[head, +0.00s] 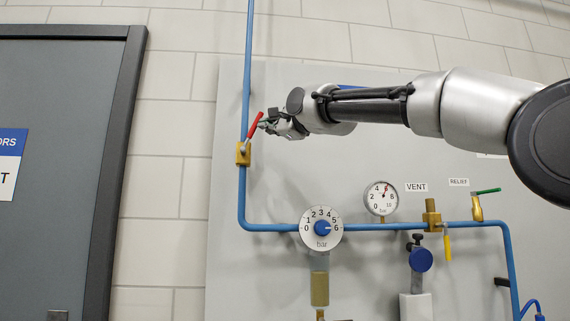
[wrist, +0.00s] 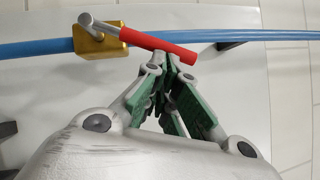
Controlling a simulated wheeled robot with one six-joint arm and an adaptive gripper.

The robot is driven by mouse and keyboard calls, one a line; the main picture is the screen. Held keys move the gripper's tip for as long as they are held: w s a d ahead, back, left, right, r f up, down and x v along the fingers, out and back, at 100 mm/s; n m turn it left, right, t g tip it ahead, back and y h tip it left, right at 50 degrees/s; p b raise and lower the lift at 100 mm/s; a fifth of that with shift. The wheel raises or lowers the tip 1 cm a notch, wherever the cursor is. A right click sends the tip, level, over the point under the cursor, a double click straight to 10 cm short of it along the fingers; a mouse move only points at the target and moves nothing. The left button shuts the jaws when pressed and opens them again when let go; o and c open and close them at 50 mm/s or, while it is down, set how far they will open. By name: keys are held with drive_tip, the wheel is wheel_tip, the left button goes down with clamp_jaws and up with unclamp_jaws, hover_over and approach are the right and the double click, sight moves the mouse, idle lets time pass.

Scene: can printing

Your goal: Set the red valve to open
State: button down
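The red valve handle (head: 254,126) sits on a brass valve body (head: 243,153) on the vertical part of the blue pipe, at left on the panel. The handle points up and leans right, at a slant to the pipe. My gripper (head: 268,125) is just right of the handle's upper part. In the wrist view the red handle (wrist: 158,43) crosses just beyond my gripper's tips (wrist: 171,64), with the brass body (wrist: 101,43) to the left. The green-padded fingers converge at the tips, with nothing visible between them. Whether the tips touch the handle is unclear.
A pressure dial with a blue knob (head: 321,228), a gauge (head: 381,197), a yellow-handled vent valve (head: 447,243) and a green-handled relief valve (head: 487,191) lie lower right. A grey door (head: 50,230) stands at left.

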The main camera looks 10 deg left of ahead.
sight(258, 119)
drive_tip(key=shift+s+a+r+n+g, duration=0.25)
drive_tip(key=shift+a+r+n, duration=0.2)
drive_tip(key=shift+a, duration=0.25)
drive_tip(key=shift+s+a+r+n+g, duration=0.2)
drive_tip(key=shift+a+r+n, duration=0.15)
drive_tip(key=shift+a+r, duration=0.25)
drive_tip(key=shift+a, duration=0.1)
